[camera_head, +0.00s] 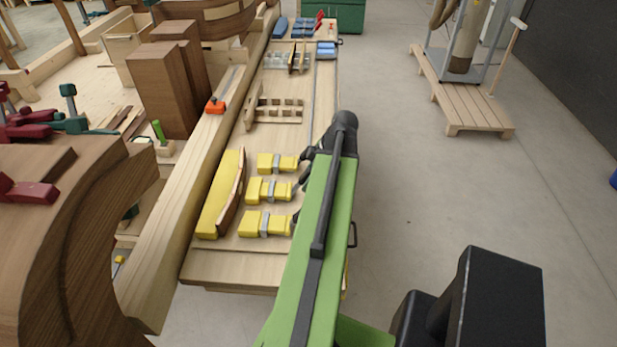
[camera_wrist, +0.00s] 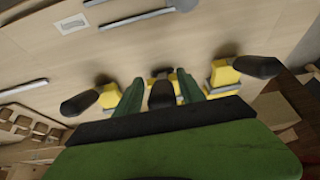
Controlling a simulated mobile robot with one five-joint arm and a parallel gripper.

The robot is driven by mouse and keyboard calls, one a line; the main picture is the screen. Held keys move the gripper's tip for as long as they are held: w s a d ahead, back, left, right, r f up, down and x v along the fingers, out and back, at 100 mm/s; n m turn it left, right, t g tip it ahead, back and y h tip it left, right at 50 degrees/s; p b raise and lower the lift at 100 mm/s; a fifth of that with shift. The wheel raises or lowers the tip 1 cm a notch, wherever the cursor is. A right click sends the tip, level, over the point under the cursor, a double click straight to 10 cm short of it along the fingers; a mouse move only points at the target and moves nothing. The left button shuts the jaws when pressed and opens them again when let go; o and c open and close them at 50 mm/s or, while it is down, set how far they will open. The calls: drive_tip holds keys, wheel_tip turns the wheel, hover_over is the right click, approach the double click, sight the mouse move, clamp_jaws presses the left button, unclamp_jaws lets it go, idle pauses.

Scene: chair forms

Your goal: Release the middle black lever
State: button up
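Three yellow toggle clamps with grey bands lie in a row on the wooden bench; in the head view the middle clamp (camera_head: 255,189) is between the far clamp (camera_head: 268,161) and the near clamp (camera_head: 253,223). My green arm hides much of their lever side. In the wrist view the middle black lever (camera_wrist: 161,97) points towards me, between the two green fingers of my gripper (camera_wrist: 160,90). The fingers are apart, with a gap seen on each side of the lever. The left black lever (camera_wrist: 80,103) and right black lever (camera_wrist: 257,67) lie outside the fingers.
A yellow and brown curved form (camera_head: 222,195) lies left of the clamps. A thick wooden beam (camera_head: 180,205) runs along the bench's left side. Wooden racks and blue items (camera_head: 326,48) lie farther back. The floor right of the bench is clear up to a pallet (camera_head: 470,100).

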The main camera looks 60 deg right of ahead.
drive_tip(key=shift+o, duration=0.3)
drive_tip(key=shift+r, duration=0.15)
drive_tip(key=p+v, duration=1.6)
drive_tip(key=v, duration=0.1)
drive_tip(key=shift+c, duration=0.3)
